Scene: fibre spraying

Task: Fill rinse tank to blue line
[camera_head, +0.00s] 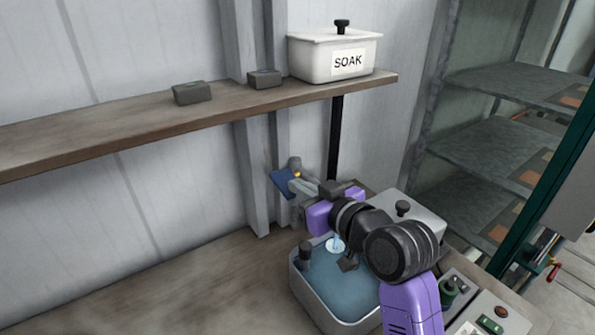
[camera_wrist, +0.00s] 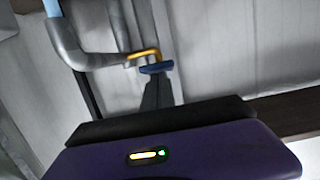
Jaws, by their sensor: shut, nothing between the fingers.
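The rinse tank (camera_head: 297,290) is an open grey tub on the bench, holding blue water. A pale stream (camera_head: 335,243) meets the water, and a light-blue stream (camera_wrist: 52,8) leaves the spout in the wrist view. The blue line cannot be made out. A grey tap (camera_head: 296,164) stands behind the tank, with a blue paddle (camera_head: 284,184) and a yellow part. In the wrist view, the shut, empty fingers of my gripper (camera_wrist: 157,82) point at the blue handle end (camera_wrist: 155,68); contact is unclear. My arm hides part of the tank.
A lidded grey container (camera_head: 420,212) stands behind my arm. A control box (camera_head: 490,318) with buttons sits at the lower right. A shelf (camera_head: 100,140) above carries a white SOAK box (camera_head: 310,65) and two small grey blocks. The bench at left is clear.

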